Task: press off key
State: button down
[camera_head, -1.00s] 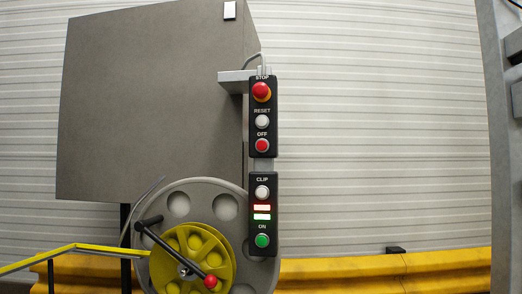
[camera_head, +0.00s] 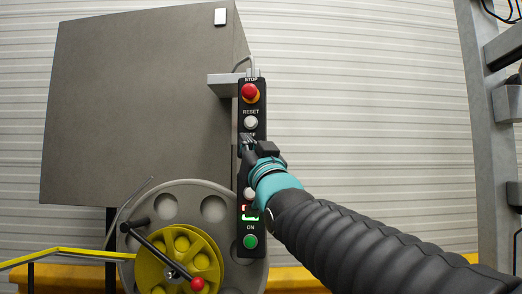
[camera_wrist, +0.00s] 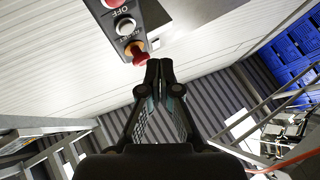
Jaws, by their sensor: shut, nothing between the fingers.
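The black control panel (camera_head: 244,106) hangs upright in front of a grey cabinet. In the head view its red OFF key is hidden behind my gripper (camera_head: 247,142), and the OFF label is mostly covered. In the wrist view the panel shows upside down, with the red OFF key (camera_wrist: 113,3) cut by the top edge above its label. My gripper (camera_wrist: 159,66) is shut and empty there. Its tips appear below and right of the OFF key, close beside the red STOP button (camera_wrist: 136,52) in the picture. I cannot tell whether they touch anything.
The white RESET button (camera_head: 250,122) sits between STOP and OFF. The white CLIP button (camera_head: 249,194) and green ON button (camera_head: 250,241) are on the lower box. A grey and yellow wheel (camera_head: 180,260) with a crank stands left. A grey post (camera_head: 483,130) stands right.

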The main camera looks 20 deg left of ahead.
jog(key=shift+s+a+r+y, duration=0.25)
jog(key=shift+a+r+y, duration=0.05)
jog(key=w+a+p, duration=0.2)
jog(key=w+p, duration=0.4)
jog(key=w, duration=0.2)
jog(key=shift+w+a, duration=0.25)
jog(key=shift+a, duration=0.05)
dwell(1.5)
jog(key=shift+w+a, duration=0.1)
jog(key=shift+w, duration=0.3)
